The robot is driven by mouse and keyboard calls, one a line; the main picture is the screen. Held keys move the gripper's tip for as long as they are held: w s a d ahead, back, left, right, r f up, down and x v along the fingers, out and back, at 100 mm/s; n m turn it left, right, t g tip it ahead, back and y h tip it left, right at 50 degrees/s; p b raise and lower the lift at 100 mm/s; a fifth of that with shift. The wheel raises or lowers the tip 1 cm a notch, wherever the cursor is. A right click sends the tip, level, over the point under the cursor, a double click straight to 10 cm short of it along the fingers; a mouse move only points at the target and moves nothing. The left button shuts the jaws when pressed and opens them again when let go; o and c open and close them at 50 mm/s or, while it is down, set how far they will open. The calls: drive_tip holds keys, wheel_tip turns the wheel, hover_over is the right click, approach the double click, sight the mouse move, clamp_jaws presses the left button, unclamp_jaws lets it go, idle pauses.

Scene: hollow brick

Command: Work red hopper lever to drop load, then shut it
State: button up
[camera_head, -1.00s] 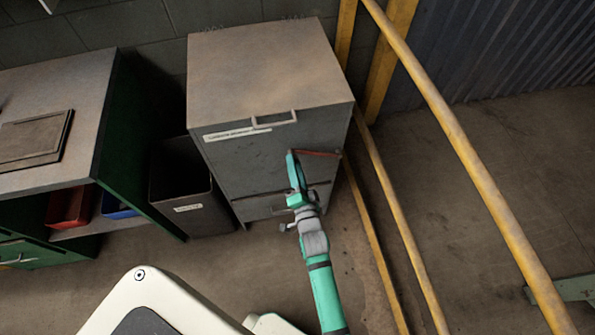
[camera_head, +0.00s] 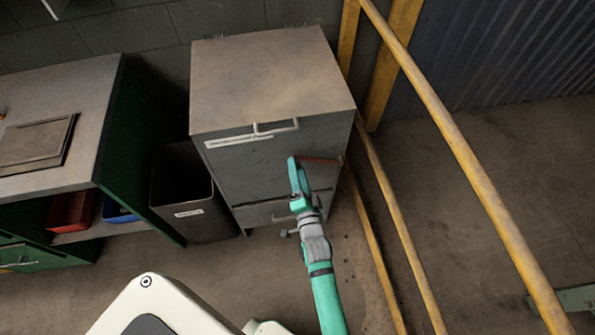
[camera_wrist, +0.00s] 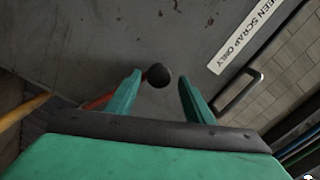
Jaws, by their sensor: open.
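The hopper is a grey metal cabinet (camera_head: 268,75) with a label strip and a bar handle on its front. The red lever (camera_head: 322,160) is a thin bar across the right part of that front. In the wrist view the lever's red rod (camera_wrist: 98,102) ends in a dark round knob (camera_wrist: 158,75). My gripper (camera_head: 293,162) is at the lever's left end. In the wrist view my gripper (camera_wrist: 160,80) has its two green fingers apart, one on each side of the knob, with gaps visible. Any load inside the hopper is hidden.
A dark open bin (camera_head: 185,190) stands left of the hopper. A green workbench (camera_head: 85,85) with a red bin (camera_head: 72,211) and a blue bin (camera_head: 117,210) is further left. Yellow rails (camera_head: 470,170) run close on the right. A bar handle (camera_wrist: 240,92) shows beside the fingers.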

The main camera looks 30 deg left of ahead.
drive_tip(key=v, duration=1)
drive_tip(key=shift+s+d, duration=0.25)
drive_tip(key=s+d+n+t+h, duration=0.1)
drive_tip(key=s+d+h, duration=0.25)
drive_tip(key=d, duration=0.45)
drive_tip(key=s+d+n+t+h, duration=0.1)
drive_tip(key=s+d+n+h, duration=0.1)
drive_tip(key=s+d, duration=0.4)
drive_tip(key=s+d+r+h, duration=0.2)
drive_tip(key=s+r+h, duration=0.1)
drive_tip(key=s, duration=0.3)
drive_tip(key=s+d+r+n+h, duration=0.1)
drive_tip(key=s+d+r+h, duration=0.2)
drive_tip(key=s+h, duration=0.1)
drive_tip(key=shift+s+d+r+t, duration=0.3)
drive_tip(key=shift+s, duration=0.55)
